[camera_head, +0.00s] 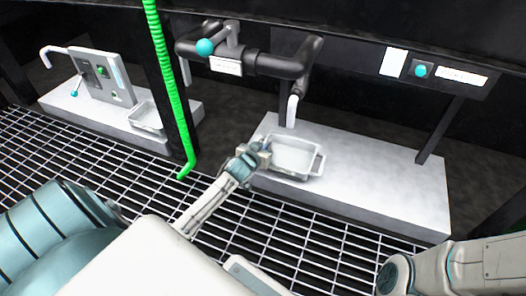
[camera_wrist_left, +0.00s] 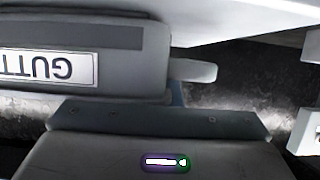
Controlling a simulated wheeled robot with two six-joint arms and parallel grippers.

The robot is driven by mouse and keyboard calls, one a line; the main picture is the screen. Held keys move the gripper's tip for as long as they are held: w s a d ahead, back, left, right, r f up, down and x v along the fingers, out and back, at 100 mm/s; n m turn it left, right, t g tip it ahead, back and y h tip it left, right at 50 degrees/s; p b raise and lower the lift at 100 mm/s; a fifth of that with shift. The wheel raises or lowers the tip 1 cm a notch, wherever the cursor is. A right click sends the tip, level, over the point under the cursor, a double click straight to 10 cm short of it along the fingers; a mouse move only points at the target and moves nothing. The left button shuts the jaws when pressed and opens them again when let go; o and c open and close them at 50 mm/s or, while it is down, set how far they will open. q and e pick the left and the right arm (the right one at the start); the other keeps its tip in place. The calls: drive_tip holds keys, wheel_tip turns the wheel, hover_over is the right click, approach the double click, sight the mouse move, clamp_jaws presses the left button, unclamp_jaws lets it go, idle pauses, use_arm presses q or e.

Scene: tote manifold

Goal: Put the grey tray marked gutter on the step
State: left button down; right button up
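The grey tray (camera_head: 296,173) is a shallow open pan with a loop handle at its right end. In the head view it is level, over the left part of the pale step (camera_head: 385,190); I cannot tell whether it rests on it. In the left wrist view its wall (camera_wrist_left: 75,38) carries an upside-down label (camera_wrist_left: 45,67) reading "GUTT", cut off by the frame. My left gripper (camera_head: 262,153) is at the tray's left end, close against it. Its fingers are too small or hidden to tell open from shut. My right arm shows at the lower right, its gripper out of view.
A green hose (camera_head: 170,85) hangs left. Another tray (camera_head: 147,117) sits on the left step. The step's right part is clear.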

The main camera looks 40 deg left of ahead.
use_arm(q)
drive_tip(key=shift+r, duration=0.15)
drive_tip(key=c, duration=2)
unclamp_jaws()
drive_tip(key=o, duration=0.4)
drive_tip(key=shift+c, duration=0.2)
drive_tip(key=p+v, duration=0.7)
drive_tip(key=v, duration=0.5)
